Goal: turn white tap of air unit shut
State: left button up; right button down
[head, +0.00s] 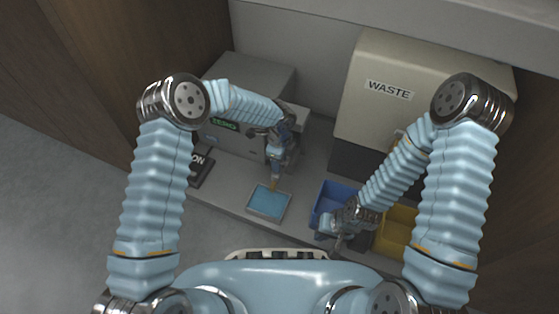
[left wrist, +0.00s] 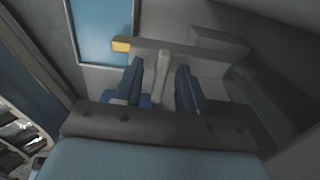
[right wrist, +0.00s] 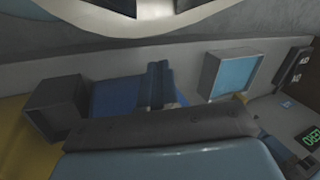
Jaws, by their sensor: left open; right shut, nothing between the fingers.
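My left gripper (head: 275,170) reaches down beside the grey machine, near the back of the blue tray. In the left wrist view its two dark blue fingers (left wrist: 160,72) are open, one on each side of a pale upright lever (left wrist: 161,84), which looks like the white tap. A gap shows on both sides of the lever. A grey bar (left wrist: 185,52) with a yellow end lies just beyond the fingertips. In the head view my left arm and gripper hide the tap. My right gripper (head: 328,236) is shut and empty, in front of the blue bin; its closed fingers show in the right wrist view (right wrist: 158,70).
The grey machine (head: 250,75) has a green display. A black panel (head: 203,168) lies at its left. The blue tray (head: 251,209) sits at the bench's front edge. A blue bin (head: 325,192), a yellow bin (head: 392,238) and a beige WASTE unit (head: 425,65) stand to the right.

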pick_arm(q)
notch_tip(320, 180, up, 13)
jog(key=p, duration=0.2)
jog(key=shift+r, duration=0.15)
jog(key=shift+s, duration=0.1)
dwell(0.3)
